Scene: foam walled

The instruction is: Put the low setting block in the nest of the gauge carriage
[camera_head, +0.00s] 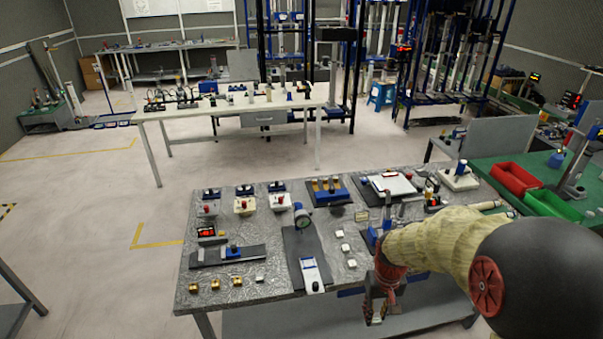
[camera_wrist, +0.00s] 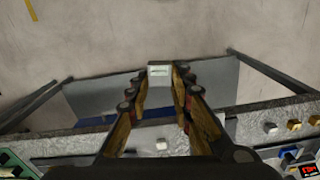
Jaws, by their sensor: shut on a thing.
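My gripper (camera_head: 375,318) hangs at the front edge of the table, right of centre. In the wrist view, my gripper (camera_wrist: 165,76) is shut on a small pale grey block (camera_wrist: 159,72) with a greenish mark, held at the fingertips. Whether it is the low setting block cannot be read. A dark plate (camera_head: 296,243) with a round dial gauge (camera_head: 303,222) stands left of my gripper. A blue and white carriage-like part (camera_head: 311,272) sits at the plate's near end. Its nest is too small to make out.
Several small pale blocks lie on the table, one at its middle (camera_head: 346,247). Gold blocks (camera_head: 215,284) line the front left. A dark rail with a blue slider (camera_head: 232,251) is behind them. Red (camera_head: 514,178) and green bins stand at right. A lower shelf (camera_wrist: 215,82) lies beneath the table.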

